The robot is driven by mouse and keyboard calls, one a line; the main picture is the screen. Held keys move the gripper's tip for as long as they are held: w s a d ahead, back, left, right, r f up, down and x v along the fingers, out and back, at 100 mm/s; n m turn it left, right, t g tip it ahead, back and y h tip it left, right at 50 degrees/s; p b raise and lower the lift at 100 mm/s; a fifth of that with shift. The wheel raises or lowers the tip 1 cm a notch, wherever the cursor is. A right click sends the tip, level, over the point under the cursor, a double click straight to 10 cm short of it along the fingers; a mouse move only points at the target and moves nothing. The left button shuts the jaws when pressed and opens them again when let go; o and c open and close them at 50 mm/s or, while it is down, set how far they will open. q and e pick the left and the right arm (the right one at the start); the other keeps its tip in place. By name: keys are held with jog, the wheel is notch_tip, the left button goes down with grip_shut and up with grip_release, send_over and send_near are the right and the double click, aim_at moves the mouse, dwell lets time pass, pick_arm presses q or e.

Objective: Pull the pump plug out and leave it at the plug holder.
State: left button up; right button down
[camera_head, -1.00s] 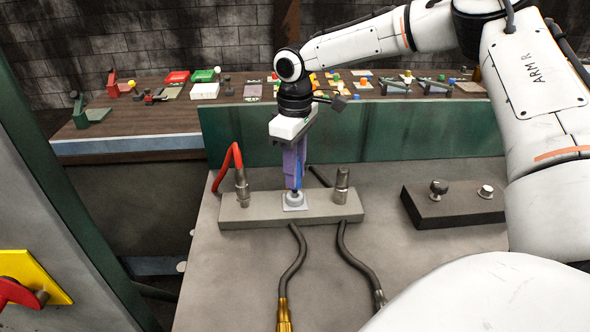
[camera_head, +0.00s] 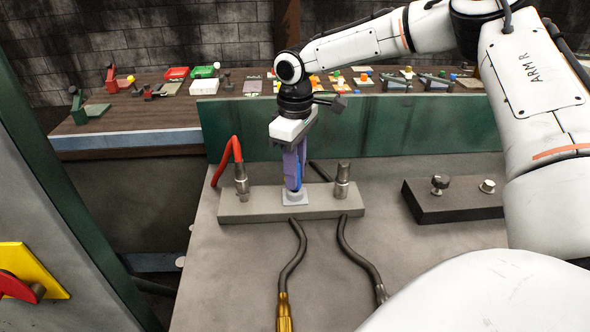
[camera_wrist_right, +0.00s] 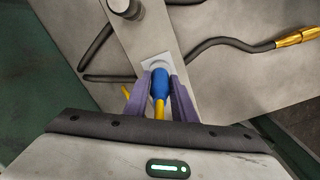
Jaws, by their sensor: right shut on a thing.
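In the wrist view, a blue plug (camera_wrist_right: 160,84) with a yellow end stands between the purple fingers of my right gripper (camera_wrist_right: 161,80). Its far end meets a pale square socket plate (camera_wrist_right: 152,63). In the head view, my right gripper (camera_head: 295,188) points down at that plate (camera_head: 297,203), in the middle of a long grey block (camera_head: 250,211). The gripper is shut on the blue plug, mostly hidden by the fingers there. Whether the plug is fully seated is hidden. No label tells which part is the plug holder. My left gripper is not in view.
On the grey block, a metal connector with a red cable (camera_head: 241,182) stands left and a metal post (camera_head: 343,180) right. Dark hoses (camera_head: 297,255) lie in front. A black box with knobs (camera_head: 455,205) is at right. A green panel (camera_head: 400,130) stands behind.

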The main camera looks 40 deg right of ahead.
jog(key=shift+f, duration=0.45)
jog(key=c, duration=1.1)
grip_release()
jog(key=shift+r, duration=0.1)
jog(key=shift+r+p, duration=1.85)
jog(key=shift+r, duration=1.6)
